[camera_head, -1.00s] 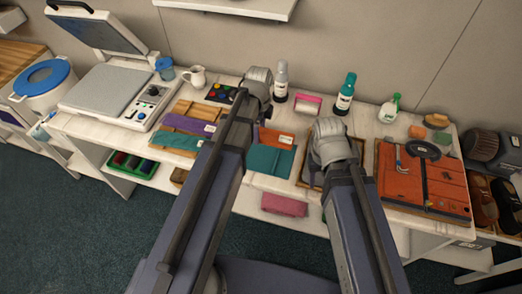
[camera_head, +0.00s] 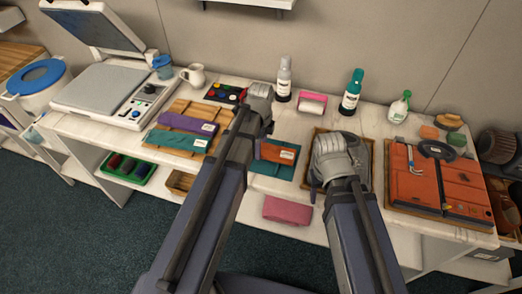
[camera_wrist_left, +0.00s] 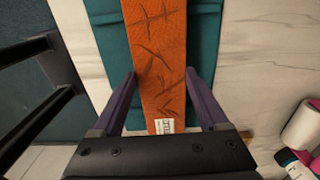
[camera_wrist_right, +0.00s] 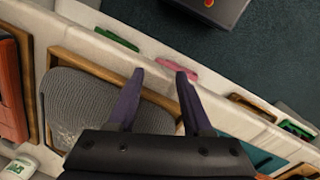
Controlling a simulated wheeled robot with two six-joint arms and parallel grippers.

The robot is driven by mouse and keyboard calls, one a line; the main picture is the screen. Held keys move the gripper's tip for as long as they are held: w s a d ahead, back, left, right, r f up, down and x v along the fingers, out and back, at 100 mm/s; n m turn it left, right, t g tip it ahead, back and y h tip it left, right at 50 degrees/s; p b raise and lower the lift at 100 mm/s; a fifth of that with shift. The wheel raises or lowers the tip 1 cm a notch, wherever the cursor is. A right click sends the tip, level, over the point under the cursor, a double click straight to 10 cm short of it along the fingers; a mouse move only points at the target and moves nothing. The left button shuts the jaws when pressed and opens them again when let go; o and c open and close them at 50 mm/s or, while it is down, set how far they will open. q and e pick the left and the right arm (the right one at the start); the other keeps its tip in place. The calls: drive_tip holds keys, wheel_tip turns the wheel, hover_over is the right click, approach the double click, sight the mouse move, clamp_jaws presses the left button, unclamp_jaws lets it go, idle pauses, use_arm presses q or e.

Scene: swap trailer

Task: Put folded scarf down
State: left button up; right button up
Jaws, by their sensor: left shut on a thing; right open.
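The folded scarf is orange with dark marks and a white label (camera_wrist_left: 160,50). It lies between the fingers of my left gripper (camera_wrist_left: 163,80), which is shut on it. In the head view the orange scarf (camera_head: 279,154) shows over a teal folded cloth (camera_head: 268,168) at the table's front; my left arm partly covers both. I cannot tell whether the scarf touches the cloth.
Purple (camera_head: 185,122) and teal folded cloths lie on a slatted wooden rack (camera_head: 187,106) to the left. A pink folded cloth (camera_head: 287,210) is on the lower shelf.

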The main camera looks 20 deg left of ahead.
use_arm(q)
drive_tip(key=shift+f, duration=0.2)
drive_tip(key=shift+f, duration=0.15)
drive_tip(key=o, duration=1.4)
wheel_tip(320, 180, up, 13)
drive_tip(key=p, duration=1.2)
drive_tip(key=shift+s+d+f+n+y, duration=0.1)
drive_tip(key=shift+s+d+n+y, duration=0.1)
drive_tip(key=shift+s+d+n, duration=1.9)
drive_tip(key=shift+s+d+n+y, duration=0.2)
drive_tip(key=shift+s+d+n, duration=1.2)
drive_tip(key=shift+s+n, duration=1.3)
drive_tip(key=shift+s+d+f+n+y, duration=0.1)
drive_tip(key=shift+s+d+n+y, duration=0.1)
drive_tip(key=shift+s+d+n, duration=1.9)
